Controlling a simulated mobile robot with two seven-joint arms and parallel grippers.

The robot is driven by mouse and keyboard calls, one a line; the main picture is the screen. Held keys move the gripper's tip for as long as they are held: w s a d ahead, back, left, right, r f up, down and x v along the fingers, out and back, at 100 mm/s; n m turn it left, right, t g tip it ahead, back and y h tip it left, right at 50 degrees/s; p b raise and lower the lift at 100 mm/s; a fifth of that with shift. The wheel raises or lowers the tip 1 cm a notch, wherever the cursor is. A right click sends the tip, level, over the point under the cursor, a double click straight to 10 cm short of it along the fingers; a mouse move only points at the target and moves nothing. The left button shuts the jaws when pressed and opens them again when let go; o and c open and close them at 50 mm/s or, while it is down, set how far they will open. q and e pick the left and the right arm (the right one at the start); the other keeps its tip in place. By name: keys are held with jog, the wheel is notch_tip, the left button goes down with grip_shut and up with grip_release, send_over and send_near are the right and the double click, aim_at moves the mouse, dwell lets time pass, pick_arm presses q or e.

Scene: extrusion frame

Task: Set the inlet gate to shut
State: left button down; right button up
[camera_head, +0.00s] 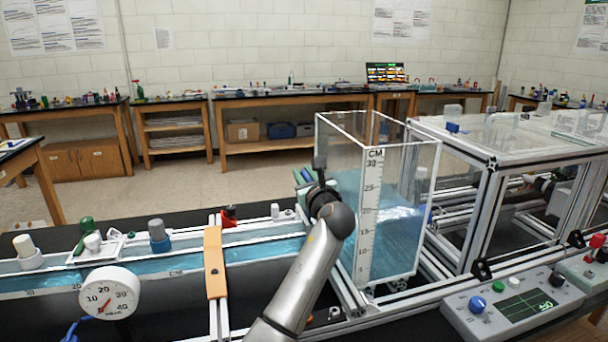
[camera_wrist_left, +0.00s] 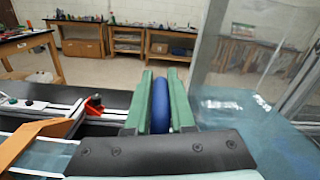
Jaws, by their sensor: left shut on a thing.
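My left gripper (camera_head: 303,177) reaches up to the left side of the clear water tank (camera_head: 405,205). In the left wrist view its two green fingers (camera_wrist_left: 161,100) stand either side of a blue rounded wheel or handle (camera_wrist_left: 161,104), shut on it. The wheel shows edge-on there. I cannot see the gate plate or any open or shut marking. My right gripper is in neither view.
A water channel (camera_head: 175,263) runs left from the tank, with an orange bracket (camera_head: 215,262), a red fitting (camera_head: 229,215) and a round gauge (camera_head: 109,293). A control box (camera_head: 512,302) stands front right. The aluminium frame (camera_head: 489,200) is right of the tank.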

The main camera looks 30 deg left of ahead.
pick_arm(q)
jog(key=shift+d+f+p, duration=0.15)
jog(key=shift+f+p, duration=0.15)
jog(key=shift+f, duration=2.45)
jog(key=c, duration=0.8)
grip_release()
jog(key=shift+r, duration=0.1)
jog(key=v, duration=1.2)
jog(key=shift+s+d+b, duration=0.15)
jog(key=shift+b, duration=0.15)
